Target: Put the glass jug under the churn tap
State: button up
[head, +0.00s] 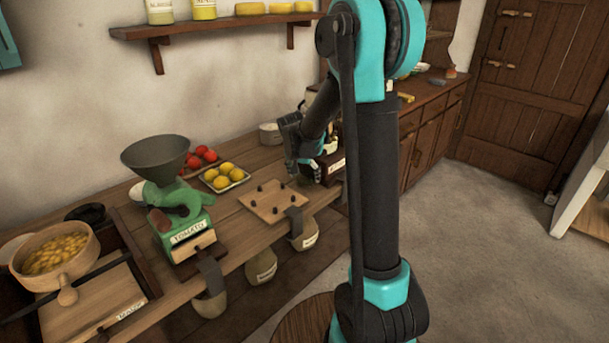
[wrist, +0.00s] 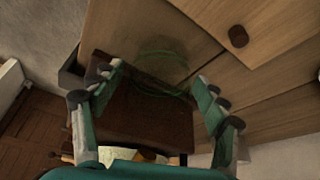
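My gripper (head: 310,168) is low over the far part of the wooden counter, beside a dark labelled box. In the wrist view my gripper (wrist: 160,76) is open, its two green fingers wide apart. A faint, greenish, see-through round shape, apparently the glass jug (wrist: 163,55), shows between and just beyond the fingertips, over the plank counter. I cannot tell whether the fingers touch it. I cannot make out the jug in the head view, where my gripper and arm cover that area. No churn or tap can be made out clearly in either view.
The dark box (head: 333,166) stands close to my gripper. A board with dark knobs (head: 272,203), a plate of yellow fruit (head: 224,177), a green tomato mill (head: 186,222) and a wooden bowl (head: 52,258) stand to the left. A shelf (head: 215,26) is above.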

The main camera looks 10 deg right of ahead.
jog(key=shift+r, duration=0.15)
jog(key=v, duration=1.2)
jog(key=s+d+f+n, duration=0.2)
jog(key=s+f, duration=0.2)
jog(key=s, duration=0.4)
jog(key=s+d+f+n+y, duration=0.1)
jog(key=s+d+f+n, duration=0.1)
jog(key=s+f, duration=0.3)
jog(key=s+d+f+n+y, duration=0.1)
jog(key=s+f, duration=0.3)
jog(key=s, duration=0.9)
jog(key=shift+s+d+f+n, duration=0.2)
jog(key=shift+d+f+n, duration=0.15)
jog(key=shift+d+n, duration=0.3)
